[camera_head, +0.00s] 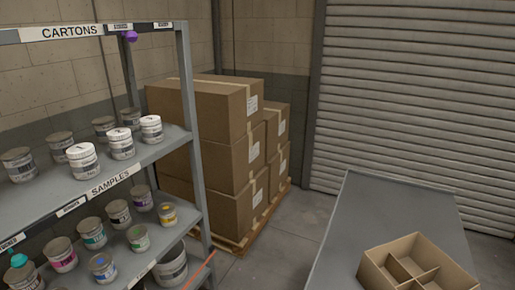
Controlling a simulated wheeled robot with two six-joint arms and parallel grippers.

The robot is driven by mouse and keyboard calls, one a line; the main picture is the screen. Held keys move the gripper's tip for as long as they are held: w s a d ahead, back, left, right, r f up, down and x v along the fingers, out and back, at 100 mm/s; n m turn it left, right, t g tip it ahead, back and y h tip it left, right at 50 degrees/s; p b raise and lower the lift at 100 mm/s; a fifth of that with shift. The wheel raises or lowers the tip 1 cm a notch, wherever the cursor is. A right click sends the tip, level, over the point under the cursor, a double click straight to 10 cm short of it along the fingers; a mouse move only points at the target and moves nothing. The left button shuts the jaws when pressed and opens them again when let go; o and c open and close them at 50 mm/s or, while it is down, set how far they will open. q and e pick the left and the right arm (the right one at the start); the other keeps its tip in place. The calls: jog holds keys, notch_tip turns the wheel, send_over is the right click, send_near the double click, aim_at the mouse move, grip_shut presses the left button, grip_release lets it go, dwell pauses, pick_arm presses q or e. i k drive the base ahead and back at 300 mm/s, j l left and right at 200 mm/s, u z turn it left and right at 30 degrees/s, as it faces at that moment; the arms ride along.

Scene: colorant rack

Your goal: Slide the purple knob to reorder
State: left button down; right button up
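The purple knob (131,36) sits on the top rail (90,27) of the rack at the left, right of the large CARTONS label (69,31). It is just under and slightly right of a small label (120,27). Another small label (163,24) is further right, near the rack post. The small labels are too small to read surely, so I cannot tell which one says reorder. Neither of my grippers is in view.
Grey and white cans stand on the middle shelf (160,148), marked SAMPLES (110,182). Colored cans stand below, near a teal knob (18,260). Stacked cartons (215,110) stand behind. A table (385,200) with a divided box (410,245) is at right.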

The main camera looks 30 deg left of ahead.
aim_at(131, 36)
jog(key=u, duration=2.15)
